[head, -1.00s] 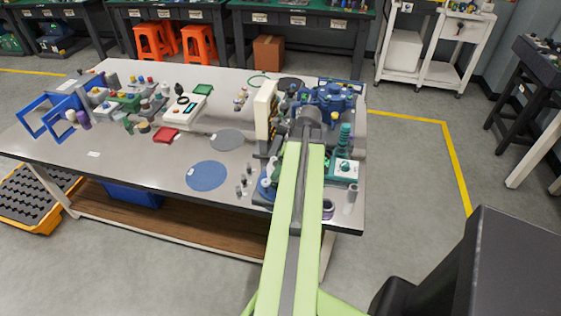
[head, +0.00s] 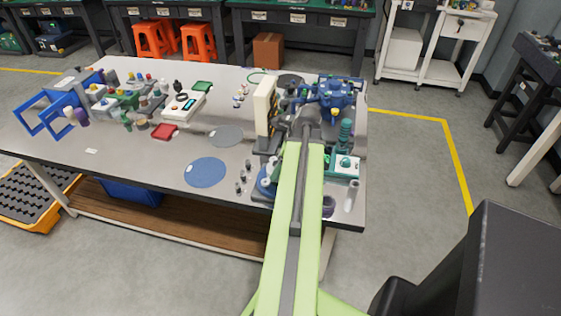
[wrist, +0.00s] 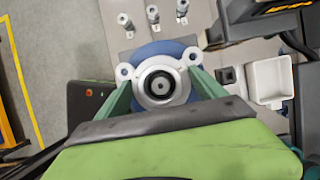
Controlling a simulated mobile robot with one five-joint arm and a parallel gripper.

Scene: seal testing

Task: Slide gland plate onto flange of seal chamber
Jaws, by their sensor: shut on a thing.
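The gland plate (wrist: 141,90) is a pale ring with two holed ears, in the middle of the wrist view. My gripper (wrist: 161,88) has its two green fingers closed on opposite sides of the ring. A dark inner ring with a grey round centre shows through the plate's bore. A blue round body (wrist: 150,51) lies behind the plate, and it looks like the flange of the seal chamber. I cannot tell whether plate and blue body touch. In the head view, my green arm hides the fingers; a blue round part (head: 264,188) shows just left of it.
Several small metal fittings (wrist: 153,15) stand beyond the plate. A white open box (wrist: 270,80) is to the right, and a dark box (wrist: 88,100) with an orange button is to the left. A blue pump-like unit (head: 333,92) stands at the bench's back right. The blue disc mat (head: 206,172) is clear.

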